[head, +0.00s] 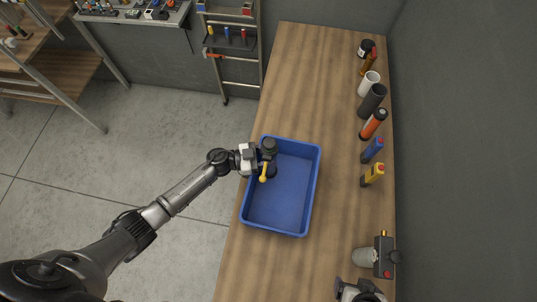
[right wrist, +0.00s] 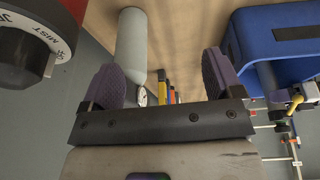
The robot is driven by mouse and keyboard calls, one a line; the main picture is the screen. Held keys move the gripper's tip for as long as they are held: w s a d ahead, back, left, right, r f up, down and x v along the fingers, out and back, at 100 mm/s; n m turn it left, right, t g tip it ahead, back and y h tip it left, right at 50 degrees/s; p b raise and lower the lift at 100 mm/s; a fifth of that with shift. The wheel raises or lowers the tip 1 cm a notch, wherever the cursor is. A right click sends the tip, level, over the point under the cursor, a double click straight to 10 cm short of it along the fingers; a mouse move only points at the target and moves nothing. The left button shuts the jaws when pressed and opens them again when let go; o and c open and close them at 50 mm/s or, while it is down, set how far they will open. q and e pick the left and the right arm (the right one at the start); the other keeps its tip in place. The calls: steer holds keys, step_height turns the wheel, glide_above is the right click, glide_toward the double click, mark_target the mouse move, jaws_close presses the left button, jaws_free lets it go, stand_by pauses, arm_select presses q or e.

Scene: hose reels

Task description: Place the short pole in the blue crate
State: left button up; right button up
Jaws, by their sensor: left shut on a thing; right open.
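The blue crate (head: 281,198) stands on the wooden workbench, and no loose thing shows on its visible floor. It also shows at the right of the right wrist view (right wrist: 280,48). My left gripper (head: 268,160) is over the crate's far left corner, shut on a short yellow pole (head: 264,172), which I take to be the short pole. The pole slants down over the crate's inside; I cannot tell whether it touches the floor. The gripper partly hides it. My right gripper (right wrist: 160,80) is open with nothing between its fingers, near the bench's lower right end.
A grey cylinder (right wrist: 131,45) and a red-black sprayer (head: 384,257) are close to my right gripper.

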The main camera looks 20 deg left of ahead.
arm_select(q)
steer(key=o, duration=1.2)
steer(key=shift+c, duration=0.2)
